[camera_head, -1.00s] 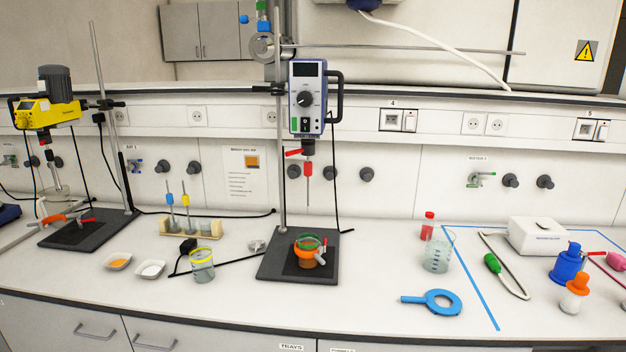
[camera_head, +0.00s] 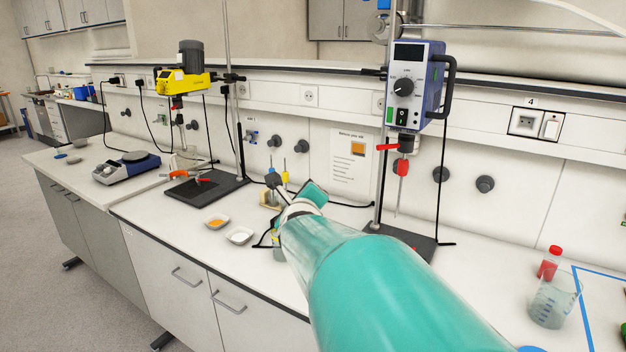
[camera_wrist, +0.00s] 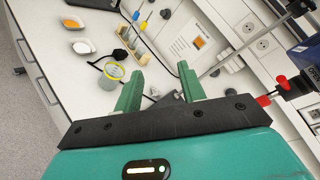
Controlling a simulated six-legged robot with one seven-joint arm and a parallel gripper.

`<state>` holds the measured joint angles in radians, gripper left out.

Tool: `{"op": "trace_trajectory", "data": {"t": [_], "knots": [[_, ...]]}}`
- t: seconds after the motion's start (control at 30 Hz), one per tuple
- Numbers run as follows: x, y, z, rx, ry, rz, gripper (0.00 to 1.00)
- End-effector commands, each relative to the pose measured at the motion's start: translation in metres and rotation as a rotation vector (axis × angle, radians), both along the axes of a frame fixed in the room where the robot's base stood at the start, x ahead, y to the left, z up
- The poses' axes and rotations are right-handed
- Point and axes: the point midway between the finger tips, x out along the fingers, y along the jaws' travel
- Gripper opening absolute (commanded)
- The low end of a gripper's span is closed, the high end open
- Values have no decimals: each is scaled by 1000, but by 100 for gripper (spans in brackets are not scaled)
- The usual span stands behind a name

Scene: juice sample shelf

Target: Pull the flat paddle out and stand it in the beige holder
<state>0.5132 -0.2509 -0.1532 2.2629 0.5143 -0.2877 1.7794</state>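The beige holder (camera_wrist: 131,37) stands on the bench in the wrist view, with a yellow-collared and a blue-collared rod upright in it.
A yellow-rimmed beaker (camera_wrist: 112,72) stands close to the left finger in the wrist view. Two small dishes hold orange (camera_head: 216,222) and white (camera_head: 239,236) material. The stirrer's upright rod (camera_head: 382,170) and dark base (camera_head: 425,246) are beside my arm. A yellow stirrer (camera_head: 184,82) stands further left.

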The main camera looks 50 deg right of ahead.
Motion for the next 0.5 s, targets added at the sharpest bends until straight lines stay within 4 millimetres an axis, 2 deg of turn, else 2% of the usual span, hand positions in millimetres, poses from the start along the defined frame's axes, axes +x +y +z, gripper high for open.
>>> {"op": "trace_trajectory", "data": {"t": [0.03, 0.1, 0.2, 0.33, 0.4, 0.5], "knots": [[-16, -35, 2, 56, -130, -130, 40], [-41, -76, 8, 116, -330, -291, 40], [-78, -118, 13, 156, -583, -466, 40], [-114, -148, 17, 164, -804, -593, 40], [-124, -156, 18, 162, -866, -624, 40], [-129, -161, 19, 162, -896, -636, 40]]}}
